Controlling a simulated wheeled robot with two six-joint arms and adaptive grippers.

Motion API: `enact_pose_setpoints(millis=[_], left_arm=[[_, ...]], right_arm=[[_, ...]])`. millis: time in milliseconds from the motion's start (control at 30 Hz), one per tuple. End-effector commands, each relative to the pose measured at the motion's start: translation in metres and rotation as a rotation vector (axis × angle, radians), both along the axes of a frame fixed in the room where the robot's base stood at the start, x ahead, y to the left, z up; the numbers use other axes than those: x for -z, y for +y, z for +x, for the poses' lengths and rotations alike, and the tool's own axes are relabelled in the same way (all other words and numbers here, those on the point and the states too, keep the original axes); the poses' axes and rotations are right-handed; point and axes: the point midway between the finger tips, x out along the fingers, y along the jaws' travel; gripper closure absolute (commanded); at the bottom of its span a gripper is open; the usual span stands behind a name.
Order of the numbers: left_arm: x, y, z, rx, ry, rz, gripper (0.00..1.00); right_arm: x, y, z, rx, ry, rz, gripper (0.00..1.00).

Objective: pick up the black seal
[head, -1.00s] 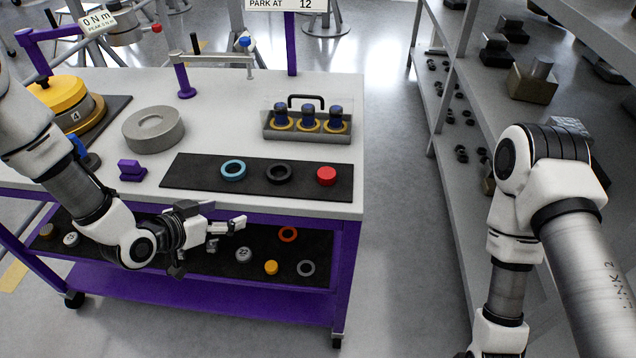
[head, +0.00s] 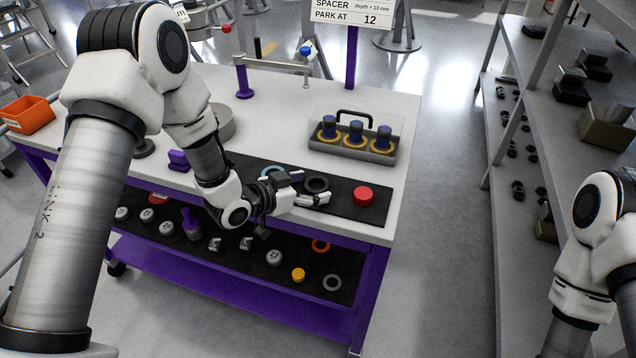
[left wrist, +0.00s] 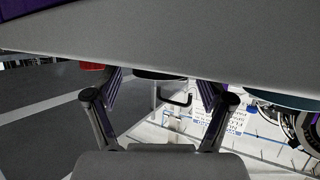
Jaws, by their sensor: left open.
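The black seal (head: 316,184), a dark ring, lies on the black mat (head: 343,203) on the cart's top, between a teal ring (head: 271,172) and a red cap (head: 363,196). My left gripper (head: 311,187) is open at the front edge of the mat, its fingers pointing at the seal. In the left wrist view a dark curved edge, likely the seal (left wrist: 160,75), shows between the two open fingers (left wrist: 161,84). I cannot tell whether they touch it. Of my right arm only links show; its gripper is out of view.
A caddy (head: 350,152) with several blue-topped parts stands behind the mat. A purple block (head: 178,161) and grey ring (head: 222,122) are left. The lower shelf holds small parts, including an orange ring (head: 320,246). A shelf rack (head: 497,150) stands right, across clear floor.

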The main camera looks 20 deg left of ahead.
Motion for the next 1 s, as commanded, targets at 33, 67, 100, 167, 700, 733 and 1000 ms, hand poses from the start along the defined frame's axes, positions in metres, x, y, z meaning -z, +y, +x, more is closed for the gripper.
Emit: enact_pose_setpoints(millis=[33,67,100,167,700,733,1000], left_arm=[[0.000,0.000,0.001,0.000,0.000,-0.001,0.19],[0.000,0.000,0.001,-0.001,-0.001,-0.001,0.19],[0.000,0.000,0.001,-0.002,0.000,-0.002,0.19],[0.000,0.000,0.001,-0.001,-0.001,-0.001,0.19],[0.000,0.000,0.000,-0.001,0.001,0.000,0.72],[0.000,0.000,0.000,-0.001,0.001,0.000,0.72],[-0.025,0.000,0.001,-0.001,-0.003,0.000,0.72]], right_arm=[[0.000,0.000,0.000,0.000,0.000,0.000,0.60],[0.000,0.000,0.000,0.000,0.000,0.000,0.60],[0.000,0.000,0.000,0.000,0.000,0.000,0.60],[0.000,0.000,0.000,0.000,0.000,0.000,0.60],[0.001,0.000,0.000,0.000,0.000,0.000,0.60],[0.001,0.000,0.000,0.000,0.000,0.000,0.60],[0.006,0.000,0.000,0.000,0.000,0.000,0.60]])
